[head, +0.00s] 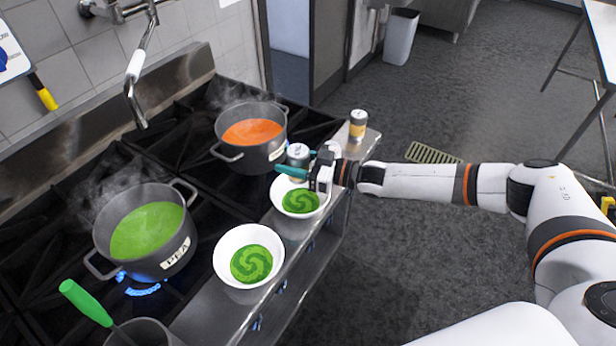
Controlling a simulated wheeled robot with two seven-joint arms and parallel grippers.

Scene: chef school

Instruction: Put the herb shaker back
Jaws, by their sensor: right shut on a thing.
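The herb shaker (298,151), a small can with a pale metallic top, is between the teal fingers of my right gripper (302,164). The gripper is shut on it, and the fingers hide part of its side. The shaker looks upright, beside the far bowl (281,187) on the stove's front ledge. I cannot tell whether its base touches the ledge. A second can (358,126) with a yellow-orange band stands at the ledge's far end. My left gripper is not in view.
A pot of orange soup (252,132) steams close behind the shaker. A pot of green soup (147,228) sits over a blue flame. A nearer bowl (222,256) stands on the ledge (213,305). A green-handled utensil (86,302) leans in a container at the bottom left.

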